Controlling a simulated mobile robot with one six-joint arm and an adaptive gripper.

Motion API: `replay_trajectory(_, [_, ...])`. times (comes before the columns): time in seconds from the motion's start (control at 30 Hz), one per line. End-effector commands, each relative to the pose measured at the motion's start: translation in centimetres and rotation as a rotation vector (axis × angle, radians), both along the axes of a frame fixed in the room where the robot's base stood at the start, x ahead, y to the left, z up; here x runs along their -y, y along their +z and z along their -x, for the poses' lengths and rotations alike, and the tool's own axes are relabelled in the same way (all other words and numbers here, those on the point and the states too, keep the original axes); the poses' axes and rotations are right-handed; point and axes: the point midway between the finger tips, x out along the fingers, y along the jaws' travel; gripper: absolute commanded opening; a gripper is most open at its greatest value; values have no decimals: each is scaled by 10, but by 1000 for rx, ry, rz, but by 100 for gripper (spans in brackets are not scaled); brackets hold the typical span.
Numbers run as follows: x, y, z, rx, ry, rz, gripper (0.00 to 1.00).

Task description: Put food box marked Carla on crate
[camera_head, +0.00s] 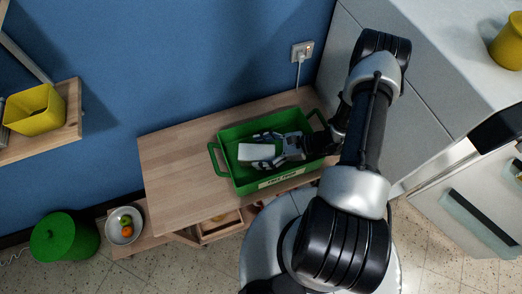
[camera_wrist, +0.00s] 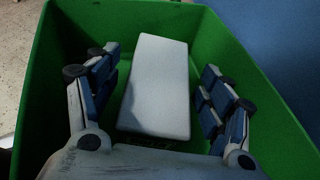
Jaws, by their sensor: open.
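A green crate (camera_head: 227,171) with a white label on its front stands on the wooden table in the head view. It fills most of the wrist view (camera_wrist: 228,50). A plain white box (camera_head: 257,152) is inside the crate, and in the wrist view it lies between my fingers (camera_wrist: 158,85). The side that shows carries no readable name. My gripper (camera_head: 268,151) is inside the crate around the box. Its fingers are open, with a gap on both sides of the box in the wrist view (camera_wrist: 160,88).
The wooden table (camera_head: 170,185) has free room left of the crate. A bowl with fruit (camera_head: 124,225) and a green bin (camera_head: 64,237) are at the lower left. A yellow container (camera_head: 35,109) sits on a wall shelf. A grey cabinet and white counter (camera_head: 450,50) are at the right.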

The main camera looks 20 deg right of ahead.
Motion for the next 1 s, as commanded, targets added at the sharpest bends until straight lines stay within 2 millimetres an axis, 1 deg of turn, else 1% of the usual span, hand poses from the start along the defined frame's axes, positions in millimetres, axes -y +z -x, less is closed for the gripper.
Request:
replay_trajectory(0.13, [0,1,0,0,0,0,74])
replay_trajectory(0.23, [2,6,0,1,-2,0,74])
replay_trajectory(0.37, [22,14,7,3,-5,2,74])
replay_trajectory(0.6, [67,34,26,3,-5,3,74])
replay_trajectory(0.7, [82,40,33,1,-5,2,74])
replay_trajectory(0.83, [96,46,39,2,-2,2,74])
replay_trajectory(1.0, [102,55,41,7,20,15,74])
